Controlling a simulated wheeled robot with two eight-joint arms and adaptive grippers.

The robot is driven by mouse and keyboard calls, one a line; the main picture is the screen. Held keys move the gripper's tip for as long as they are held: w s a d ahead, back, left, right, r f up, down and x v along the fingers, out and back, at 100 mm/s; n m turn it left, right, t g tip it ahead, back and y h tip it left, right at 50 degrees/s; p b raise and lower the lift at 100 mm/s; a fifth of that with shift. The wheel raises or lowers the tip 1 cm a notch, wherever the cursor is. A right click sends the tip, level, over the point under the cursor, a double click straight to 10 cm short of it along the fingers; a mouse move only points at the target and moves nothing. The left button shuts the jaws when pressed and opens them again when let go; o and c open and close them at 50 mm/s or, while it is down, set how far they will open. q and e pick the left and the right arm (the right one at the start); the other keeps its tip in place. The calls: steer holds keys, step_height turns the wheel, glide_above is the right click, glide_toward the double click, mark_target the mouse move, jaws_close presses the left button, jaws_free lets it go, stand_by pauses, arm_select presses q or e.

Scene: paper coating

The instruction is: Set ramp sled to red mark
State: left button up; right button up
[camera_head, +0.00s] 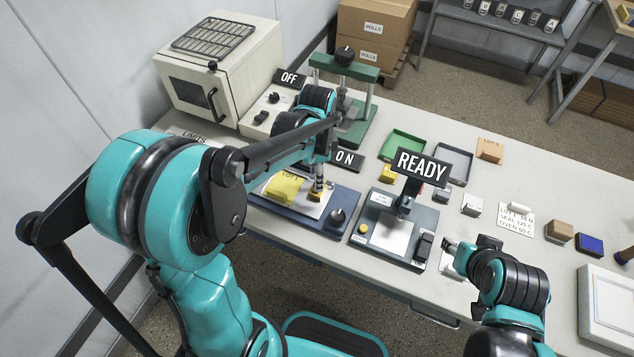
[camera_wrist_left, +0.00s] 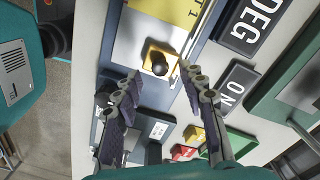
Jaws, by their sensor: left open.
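What looks like the ramp sled, a small yellow-orange block with a black knob (camera_wrist_left: 160,60), lies on the coating plate by the edge of a white sheet. In the head view the block (camera_head: 316,197) is at the sheet's right end, partly covered by my left gripper (camera_head: 319,184). In the left wrist view my left gripper (camera_wrist_left: 161,76) is open, its fingers on either side of the knob, with nothing held. My right gripper (camera_head: 451,246) is over the table's front edge; its finger gap is not clear. I cannot make out a red mark on the plate.
The blue coater base (camera_head: 280,217) has a dark knob at its right end. A green press (camera_head: 345,70) and a beige oven (camera_head: 215,70) stand behind. Green and grey trays lie beyond.

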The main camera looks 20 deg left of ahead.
arm_select(q)
steer(key=shift+f+b, duration=0.3)
steer(key=shift+f, duration=1.15)
jaws_close()
steer(key=a, duration=0.7)
steer(key=shift+w+a, duration=0.3)
steer(key=shift+a, duration=0.1)
jaws_free()
